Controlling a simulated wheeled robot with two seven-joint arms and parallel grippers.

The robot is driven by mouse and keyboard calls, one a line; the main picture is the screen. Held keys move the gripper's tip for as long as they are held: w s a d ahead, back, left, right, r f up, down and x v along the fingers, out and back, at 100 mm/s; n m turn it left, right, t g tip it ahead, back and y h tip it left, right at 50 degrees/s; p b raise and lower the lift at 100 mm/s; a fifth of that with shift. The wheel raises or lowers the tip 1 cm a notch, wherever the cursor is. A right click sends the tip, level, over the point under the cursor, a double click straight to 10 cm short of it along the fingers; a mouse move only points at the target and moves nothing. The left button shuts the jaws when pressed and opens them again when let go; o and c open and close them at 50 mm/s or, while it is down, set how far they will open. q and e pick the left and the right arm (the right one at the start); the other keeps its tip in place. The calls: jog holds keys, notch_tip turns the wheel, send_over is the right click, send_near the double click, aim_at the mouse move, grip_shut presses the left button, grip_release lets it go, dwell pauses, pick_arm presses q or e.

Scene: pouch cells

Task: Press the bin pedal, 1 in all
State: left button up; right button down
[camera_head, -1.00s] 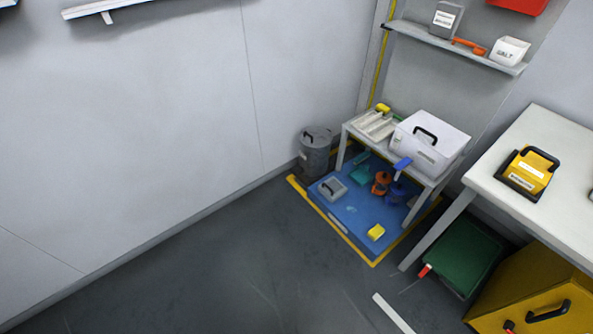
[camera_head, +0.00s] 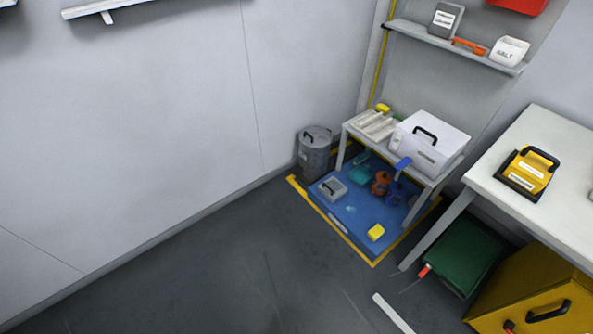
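A grey lidded bin (camera_head: 315,154) with a dark handle on its lid stands upright in the corner, against the wall and beside a small white table. Its lid looks shut. I cannot make out a pedal on it; its base is partly hidden behind the blue mat's corner area and too small to tell. Neither of my grippers is in view.
A blue mat (camera_head: 352,228) with a yellow border lies before the bin, holding several small items. The small white table (camera_head: 422,176) carries a white case (camera_head: 430,143). A white bench (camera_head: 545,190) and yellow cabinet (camera_head: 535,292) stand right. Grey floor is clear at left.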

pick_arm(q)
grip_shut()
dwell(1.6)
